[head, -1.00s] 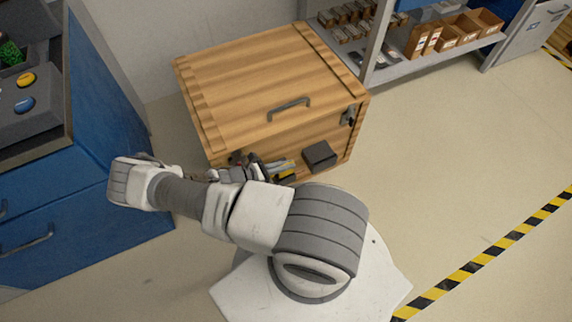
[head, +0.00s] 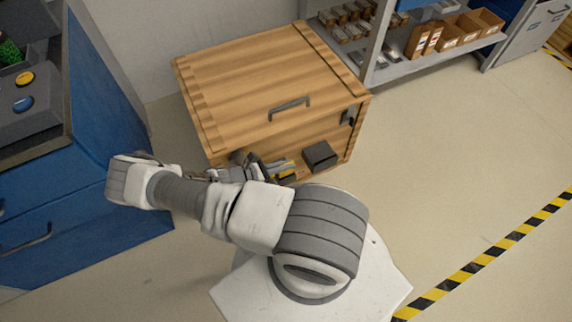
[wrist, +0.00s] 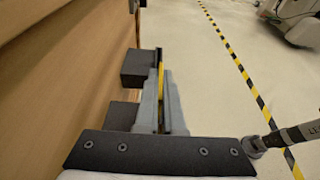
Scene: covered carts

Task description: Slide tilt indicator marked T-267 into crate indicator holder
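The wooden crate (head: 275,75) stands on the floor with its lid down. Its front carries a dark box-like block (head: 320,156), which also shows in the wrist view (wrist: 139,67). A second dark block (wrist: 121,116) sits lower in the wrist view, partly hidden by my gripper. My gripper (head: 284,167) is close to the crate's front, left of the first block. In the wrist view its two grey fingers (wrist: 161,95) are close together around a thin yellow-edged piece (wrist: 161,82), seemingly the tilt indicator. No marking is readable. I cannot tell which block is the indicator holder.
A blue cabinet (head: 85,175) stands at the left, near my arm's elbow. A grey shelf (head: 430,62) with small boxes stands behind the crate at right. Open floor with a yellow-black stripe (head: 490,252) lies to the right.

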